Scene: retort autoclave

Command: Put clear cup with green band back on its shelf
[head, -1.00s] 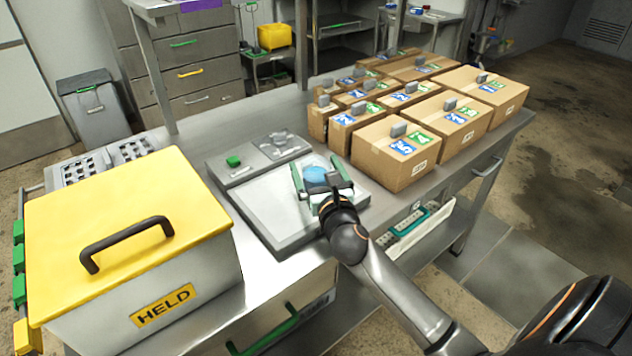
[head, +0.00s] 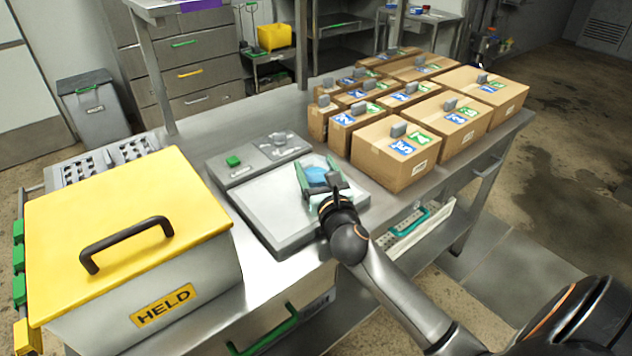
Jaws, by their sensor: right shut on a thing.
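A small cup with a pale blue inside (head: 316,176) is at the far right part of the flat weighing plate (head: 268,213) on the steel bench. My right gripper (head: 319,177) comes from the lower right and is shut on this cup, with a finger on either side. The fingers and wrist hide most of the cup's wall, so I cannot make out a green band for sure. I cannot tell whether the cup touches the plate. My left gripper is out of view. I cannot tell which shelf belongs to the cup.
A yellow-lidded box marked HELD (head: 122,233) fills the bench's left end. Several cardboard cartons (head: 388,177) stand close on the right. A console with a green button (head: 240,168) lies behind the plate. A lower shelf (head: 412,240) holds a perforated tray. Drawers (head: 195,75) stand behind.

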